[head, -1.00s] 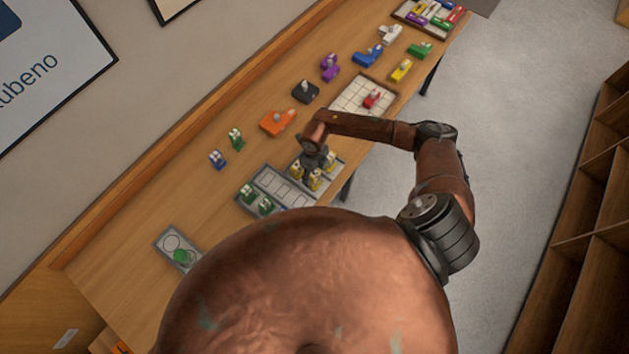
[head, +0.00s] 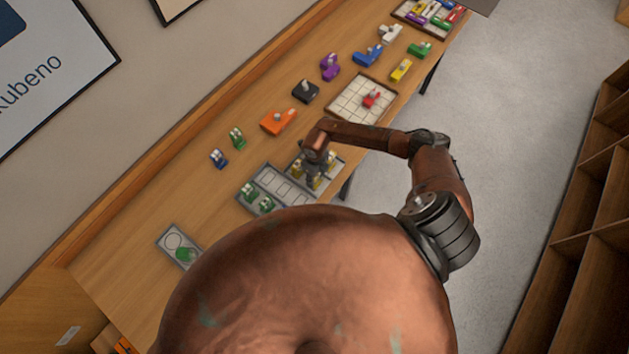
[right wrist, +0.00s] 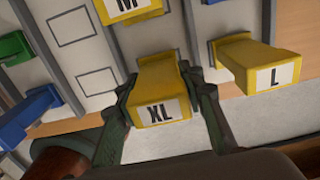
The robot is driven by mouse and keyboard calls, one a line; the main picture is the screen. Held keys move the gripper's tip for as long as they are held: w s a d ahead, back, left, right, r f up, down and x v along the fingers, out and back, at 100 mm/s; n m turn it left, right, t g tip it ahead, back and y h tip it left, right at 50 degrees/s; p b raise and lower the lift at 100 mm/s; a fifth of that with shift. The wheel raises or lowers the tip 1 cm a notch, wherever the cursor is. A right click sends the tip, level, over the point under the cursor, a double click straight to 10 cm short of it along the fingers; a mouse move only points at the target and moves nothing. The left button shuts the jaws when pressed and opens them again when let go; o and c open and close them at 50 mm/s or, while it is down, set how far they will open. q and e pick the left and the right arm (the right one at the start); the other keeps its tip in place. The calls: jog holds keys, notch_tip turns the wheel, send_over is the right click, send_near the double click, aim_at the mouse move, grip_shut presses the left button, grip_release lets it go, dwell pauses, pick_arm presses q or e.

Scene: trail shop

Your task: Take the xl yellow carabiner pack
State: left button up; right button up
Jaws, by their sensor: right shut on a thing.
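The yellow XL carabiner pack (right wrist: 158,100) is in the middle of the right wrist view, its XL label facing the camera. My right gripper (right wrist: 163,92) is shut on it, one finger on each side. I cannot tell whether the pack still touches the tray. In the head view my right gripper (head: 315,173) is over the tray of yellow packs and hides most of them. A yellow L pack (right wrist: 262,65) stands just right of the gripper, and a yellow M pack (right wrist: 125,8) is at the top. My left gripper is not in view.
The grey tray (head: 270,176) has empty outlined slots beside green packs (head: 257,197). Blue (right wrist: 25,117) and green packs show at the left of the wrist view. An orange piece (head: 279,121) and a white grid board (head: 352,97) lie farther along the table.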

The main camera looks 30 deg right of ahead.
jog(key=c, duration=0.5)
jog(key=shift+r, duration=0.15)
